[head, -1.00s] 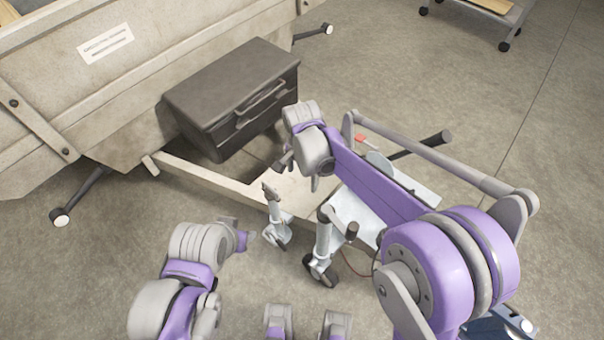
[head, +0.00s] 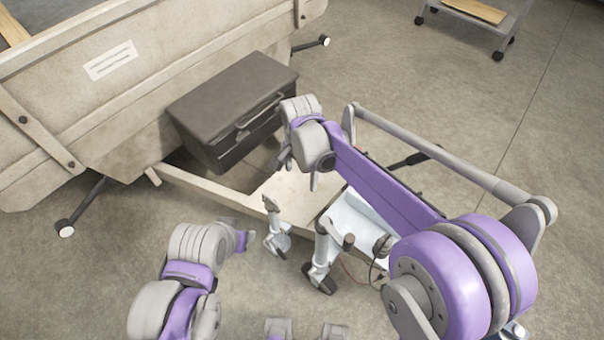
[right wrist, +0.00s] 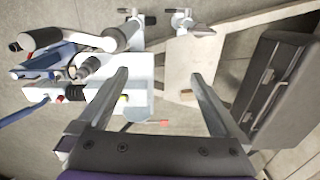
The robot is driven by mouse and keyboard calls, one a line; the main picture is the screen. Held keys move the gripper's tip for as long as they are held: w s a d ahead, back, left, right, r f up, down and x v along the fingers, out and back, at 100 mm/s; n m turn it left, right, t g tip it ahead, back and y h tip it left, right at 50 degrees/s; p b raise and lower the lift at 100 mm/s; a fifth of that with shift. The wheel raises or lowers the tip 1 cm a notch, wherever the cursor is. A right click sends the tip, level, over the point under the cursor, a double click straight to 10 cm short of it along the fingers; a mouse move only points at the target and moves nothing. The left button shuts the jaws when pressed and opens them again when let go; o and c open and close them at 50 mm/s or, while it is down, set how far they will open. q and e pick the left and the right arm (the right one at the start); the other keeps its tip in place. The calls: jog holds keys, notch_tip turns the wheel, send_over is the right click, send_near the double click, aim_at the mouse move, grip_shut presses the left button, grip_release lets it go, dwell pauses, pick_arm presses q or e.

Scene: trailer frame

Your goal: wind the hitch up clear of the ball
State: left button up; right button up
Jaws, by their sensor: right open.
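A pale jack leg (head: 322,250) with a dark wheel at its foot and a dark crank grip (head: 348,241) stands beside the trailer's drawbar (head: 215,190). A smaller pale stand (head: 275,228) is to its left. My right gripper (head: 298,170) hangs over the drawbar, left of and beyond the jack. In the right wrist view my right gripper (right wrist: 160,80) has its fingers wide apart, with nothing held between them. A dark grip (right wrist: 42,39) shows to their left there. I cannot make out the hitch and ball; my right arm covers part of that area. My left gripper (head: 240,240) is low on the left, its jaws unclear.
A dark toolbox (head: 232,105) sits on the drawbar against the trailer body (head: 110,75). A pale plate with blue and dark parts (right wrist: 70,92) fills the left of the right wrist view. A wheeled cart (head: 475,18) stands far off. The floor at right is clear.

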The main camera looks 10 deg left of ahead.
notch_tip(320, 180, up, 3)
jog(key=n+p, duration=0.2)
jog(key=n, duration=0.5)
send_over(351, 237)
jog(key=shift+a+r, duration=0.15)
jog(key=shift+a, duration=0.1)
notch_tip(351, 237, down, 10)
jog(key=b, duration=0.7)
jog(key=shift+s+d+f, duration=0.15)
jog(key=shift+f, duration=0.2)
jog(key=shift+c, duration=1.6)
grip_shut()
